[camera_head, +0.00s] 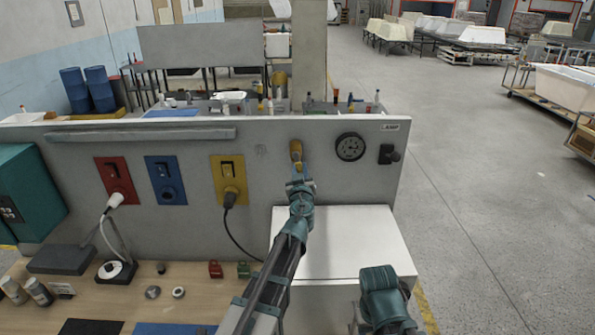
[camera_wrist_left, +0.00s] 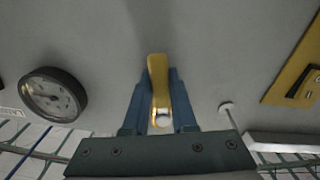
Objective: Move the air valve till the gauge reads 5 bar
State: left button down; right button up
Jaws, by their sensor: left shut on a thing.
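The air valve (camera_head: 296,152) has a yellow handle and sits on the grey panel, left of the round dark-rimmed gauge (camera_head: 350,147). My left gripper (camera_head: 299,181) reaches up to the valve from below. In the left wrist view, the yellow valve handle (camera_wrist_left: 157,72) lies between the blue fingers of my left gripper (camera_wrist_left: 160,98), which are shut on it. The gauge also shows in that view (camera_wrist_left: 52,95), to the left. Its needle is too small to read in either view. My right gripper is not in view; only part of my right arm shows.
Red (camera_head: 117,181), blue (camera_head: 166,180) and yellow (camera_head: 229,179) socket plates are on the panel to the left. A black switch (camera_head: 389,154) is right of the gauge. A white box (camera_head: 345,240) stands below the valve. Small items lie on the wooden bench (camera_head: 195,300).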

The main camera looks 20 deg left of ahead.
pick_arm(q)
jog(key=c, duration=0.7)
grip_release()
jog(key=shift+s, duration=0.15)
jog(key=v, duration=1.3)
jog(key=shift+s+d, duration=0.15)
jog(key=shift+s, duration=0.1)
